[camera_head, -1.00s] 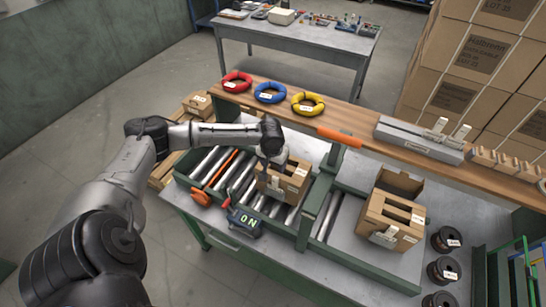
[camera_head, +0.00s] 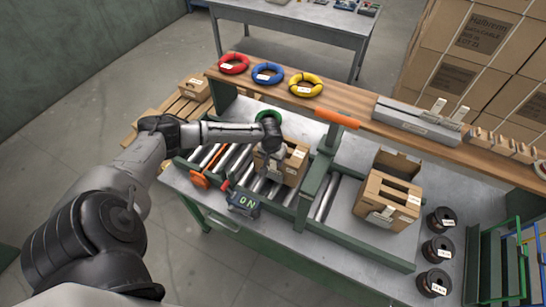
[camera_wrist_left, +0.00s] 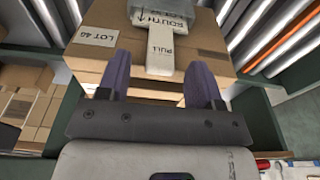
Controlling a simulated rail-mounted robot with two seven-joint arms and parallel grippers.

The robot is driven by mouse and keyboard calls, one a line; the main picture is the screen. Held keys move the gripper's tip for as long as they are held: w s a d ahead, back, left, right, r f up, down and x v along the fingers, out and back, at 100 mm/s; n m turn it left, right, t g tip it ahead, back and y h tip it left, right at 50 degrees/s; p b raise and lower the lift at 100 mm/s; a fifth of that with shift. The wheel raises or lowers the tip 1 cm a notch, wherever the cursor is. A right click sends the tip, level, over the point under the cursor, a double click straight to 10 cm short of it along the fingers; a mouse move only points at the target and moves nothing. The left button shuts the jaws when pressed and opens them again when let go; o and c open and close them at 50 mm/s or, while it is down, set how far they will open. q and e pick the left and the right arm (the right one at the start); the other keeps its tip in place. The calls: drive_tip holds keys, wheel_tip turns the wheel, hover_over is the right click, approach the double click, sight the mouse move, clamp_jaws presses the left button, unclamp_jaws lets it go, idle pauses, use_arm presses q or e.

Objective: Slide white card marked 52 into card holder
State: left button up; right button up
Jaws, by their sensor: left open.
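My left gripper (camera_wrist_left: 160,82) is open at the front of a cardboard carton (camera_wrist_left: 105,35) labelled LOT 46. Its dark fingers stand on either side of the lower end of a white card (camera_wrist_left: 162,58) reading SOUTH and PULL. The card's upper part sits in a greyish holder (camera_wrist_left: 182,22) on the carton; I cannot tell whether the fingers touch it. In the head view the left gripper (camera_head: 272,152) is over the carton (camera_head: 292,166) on the rollers. White cards (camera_head: 438,105) stand in a grey rack on the shelf; their marks are unreadable. No 52 is legible. My right gripper is not in view.
A second carton (camera_head: 388,193) stands right of the green divider (camera_head: 318,180). Dark spools (camera_head: 438,248) line the bench's right side. Red, blue and yellow coils (camera_head: 268,74) lie on the wooden shelf (camera_head: 350,98). A display (camera_head: 243,200) reads ON.

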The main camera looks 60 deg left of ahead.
use_arm(q)
drive_tip(key=shift+c, duration=0.2)
drive_tip(key=c, duration=0.9)
drive_tip(key=shift+o, duration=1.4)
drive_tip(key=c, duration=0.3)
drive_tip(key=shift+c, duration=0.2)
drive_tip(key=shift+r, duration=0.15)
